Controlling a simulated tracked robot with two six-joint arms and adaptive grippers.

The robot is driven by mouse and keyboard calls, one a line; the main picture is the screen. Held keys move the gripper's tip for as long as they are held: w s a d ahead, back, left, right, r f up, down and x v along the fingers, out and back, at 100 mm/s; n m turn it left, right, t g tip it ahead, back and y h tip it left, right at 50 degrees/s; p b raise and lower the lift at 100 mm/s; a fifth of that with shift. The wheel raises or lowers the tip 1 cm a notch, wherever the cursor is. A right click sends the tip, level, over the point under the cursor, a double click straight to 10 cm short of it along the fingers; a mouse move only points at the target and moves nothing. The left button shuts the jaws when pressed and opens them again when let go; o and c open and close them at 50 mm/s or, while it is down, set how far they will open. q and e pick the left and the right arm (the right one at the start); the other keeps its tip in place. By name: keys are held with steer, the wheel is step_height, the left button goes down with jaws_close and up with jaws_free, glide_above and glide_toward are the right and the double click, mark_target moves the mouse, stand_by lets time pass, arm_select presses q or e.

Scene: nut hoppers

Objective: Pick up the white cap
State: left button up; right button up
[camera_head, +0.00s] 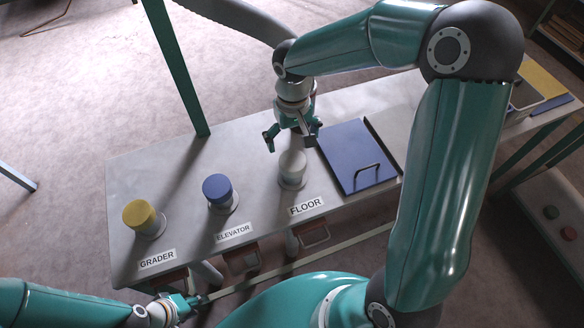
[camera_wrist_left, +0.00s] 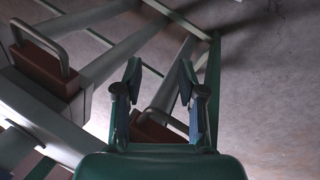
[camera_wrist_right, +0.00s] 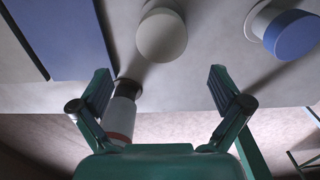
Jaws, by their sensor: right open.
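The white cap (camera_head: 292,164) sits on a short round stub behind the FLOOR label in the head view. It also shows in the right wrist view (camera_wrist_right: 162,38), beyond the fingertips near the top centre. My right gripper (camera_head: 291,142) is open and empty, pointing down just above and behind the white cap. In its wrist view the fingers (camera_wrist_right: 160,85) are wide apart with nothing between them. My left gripper (camera_head: 188,302) is low at the front edge, away from the caps. Its fingers (camera_wrist_left: 162,90) are apart, with nothing visibly held.
A blue cap (camera_head: 217,188) stands behind the ELEVATOR label and a yellow cap (camera_head: 139,215) behind GRADER. A blue panel with a black handle (camera_head: 345,150) lies right of the white cap. Brown handled drawers (camera_head: 242,259) hang under the front edge. A green post (camera_head: 178,70) rises behind.

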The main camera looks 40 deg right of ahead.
mark_target(292, 161)
steer(key=f+b, duration=0.1)
steer(key=f, duration=0.2)
steer(key=f+b, duration=0.4)
steer(key=f, duration=0.1)
steer(key=shift+s+a+f, duration=0.2)
steer(key=shift+s+f, duration=0.05)
steer(key=shift+f, duration=0.05)
steer(key=shift+r, duration=0.1)
steer(key=shift+c, duration=0.3)
steer(key=c, duration=0.9)
